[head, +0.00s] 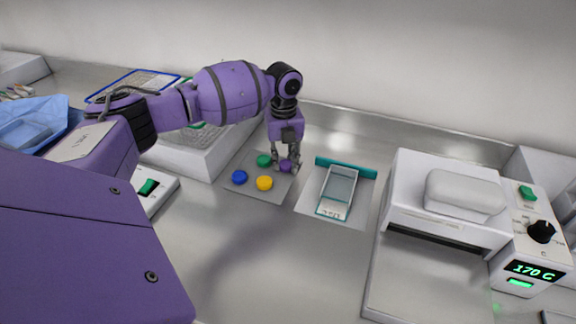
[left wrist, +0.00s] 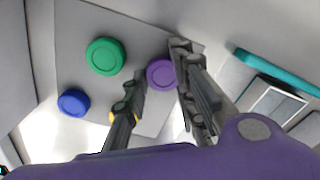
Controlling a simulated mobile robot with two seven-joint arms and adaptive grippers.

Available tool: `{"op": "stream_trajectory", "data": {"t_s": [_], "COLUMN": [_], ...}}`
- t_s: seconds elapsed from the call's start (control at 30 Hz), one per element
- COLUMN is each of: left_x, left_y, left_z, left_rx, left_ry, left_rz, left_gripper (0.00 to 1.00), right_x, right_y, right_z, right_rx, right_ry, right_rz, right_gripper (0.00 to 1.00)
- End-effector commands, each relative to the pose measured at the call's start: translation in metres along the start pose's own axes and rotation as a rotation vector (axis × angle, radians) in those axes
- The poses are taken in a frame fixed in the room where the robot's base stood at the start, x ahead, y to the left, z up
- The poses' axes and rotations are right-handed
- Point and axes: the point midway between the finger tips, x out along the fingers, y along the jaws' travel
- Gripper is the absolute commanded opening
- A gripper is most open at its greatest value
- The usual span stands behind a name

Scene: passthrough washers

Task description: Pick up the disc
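A purple disc (head: 286,166) lies on a grey mat (head: 262,194) with a green disc (head: 264,160), a blue disc (head: 239,177) and a yellow disc (head: 265,183). My left gripper (head: 285,164) points down at the purple disc, its fingers parted on either side of it. In the left wrist view the purple disc (left wrist: 161,73) shows between the fingertips (left wrist: 158,66); I cannot tell whether they touch it. The green disc (left wrist: 105,56) and blue disc (left wrist: 73,103) are clear to the left there. The yellow disc is mostly hidden behind a finger. My right gripper is not in view.
A clear tray with a teal bar (head: 346,168) lies right of the mat. A white heated device (head: 440,200) showing 170 C stands further right. A white box (head: 195,150) stands close left of the mat. Bare metal bench lies in front.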

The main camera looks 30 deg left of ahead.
Motion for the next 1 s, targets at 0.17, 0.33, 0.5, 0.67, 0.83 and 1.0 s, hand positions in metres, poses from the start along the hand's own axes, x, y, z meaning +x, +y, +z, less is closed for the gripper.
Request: {"op": "stream_trajectory", "data": {"t_s": [0.17, 0.33, 0.5, 0.67, 0.83, 1.0], "left_x": [0.000, -0.002, -0.014, -0.036, -0.075, -0.103], "left_y": [0.000, 0.000, -0.001, 0.001, 0.014, 0.032], "left_z": [0.000, 0.000, 0.001, -0.002, -0.030, -0.068], "left_rx": [0.000, 0.000, 0.000, 0.002, 0.004, 0.004], "left_ry": [0.000, -0.001, -0.002, -0.001, -0.005, -0.004], "left_rz": [0.000, -0.001, -0.002, -0.001, -0.003, 0.002], "left_gripper": [0.08, 0.08, 0.08, 0.08, 0.08, 0.08], "right_x": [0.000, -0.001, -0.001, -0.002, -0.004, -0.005], "right_y": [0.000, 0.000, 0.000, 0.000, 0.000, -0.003], "right_z": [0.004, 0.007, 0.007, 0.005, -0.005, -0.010], "right_rx": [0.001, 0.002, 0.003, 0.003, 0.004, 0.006], "right_ry": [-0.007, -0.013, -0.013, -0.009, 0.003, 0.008], "right_rz": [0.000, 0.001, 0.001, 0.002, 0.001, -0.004], "right_gripper": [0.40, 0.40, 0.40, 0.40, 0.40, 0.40]}}
